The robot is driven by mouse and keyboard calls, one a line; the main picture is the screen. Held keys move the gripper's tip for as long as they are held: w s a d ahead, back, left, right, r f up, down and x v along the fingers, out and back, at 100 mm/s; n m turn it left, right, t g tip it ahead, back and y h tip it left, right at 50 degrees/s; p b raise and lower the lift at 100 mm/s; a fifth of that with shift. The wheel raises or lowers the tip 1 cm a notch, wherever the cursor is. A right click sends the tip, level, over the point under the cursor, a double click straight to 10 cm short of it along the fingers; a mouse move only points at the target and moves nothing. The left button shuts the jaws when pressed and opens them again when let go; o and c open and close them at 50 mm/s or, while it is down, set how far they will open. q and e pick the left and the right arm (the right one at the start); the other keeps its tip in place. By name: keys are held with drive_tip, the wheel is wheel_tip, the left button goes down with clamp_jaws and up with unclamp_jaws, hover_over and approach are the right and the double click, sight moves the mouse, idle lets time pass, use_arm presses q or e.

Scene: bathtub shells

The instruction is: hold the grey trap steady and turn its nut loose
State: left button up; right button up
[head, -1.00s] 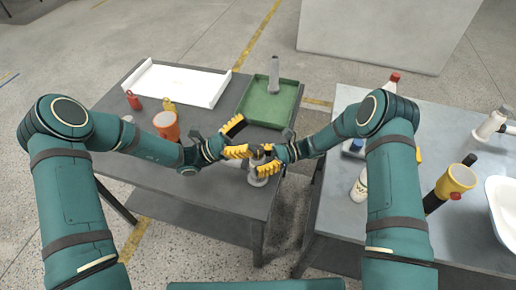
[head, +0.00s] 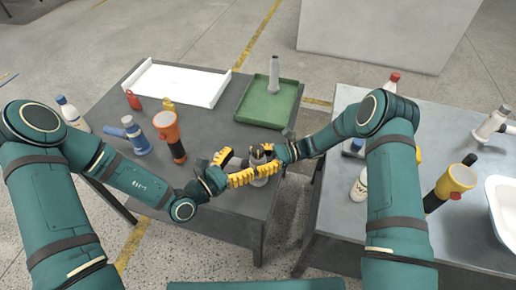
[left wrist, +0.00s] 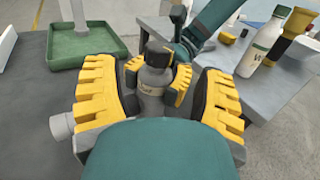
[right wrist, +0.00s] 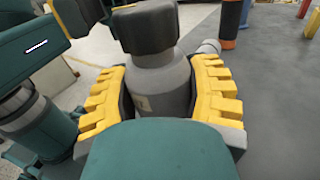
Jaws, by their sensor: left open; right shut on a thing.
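The grey trap (head: 261,181) stands upright near the right edge of the dark table. Its dark nut (left wrist: 158,55) is on top, and both show large in the right wrist view, the trap body (right wrist: 160,88) below the nut (right wrist: 145,27). My right gripper (right wrist: 160,100) is shut on the trap body, below the nut; its yellow fingers also show in the left wrist view. My left gripper (left wrist: 158,102) is open, with its fingers spread to either side of the trap and the right gripper's fingers. In the head view the arms partly hide the trap.
A green tray (head: 245,112) with a grey upright piece (head: 274,75) and a white tray (head: 150,92) lie behind. A gap separates the second table (head: 330,225), which holds bottles and a white basin (head: 490,215).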

sight(253, 153)
use_arm(q)
drive_tip(key=x, duration=0.7)
drive_tip(key=c, duration=1.2)
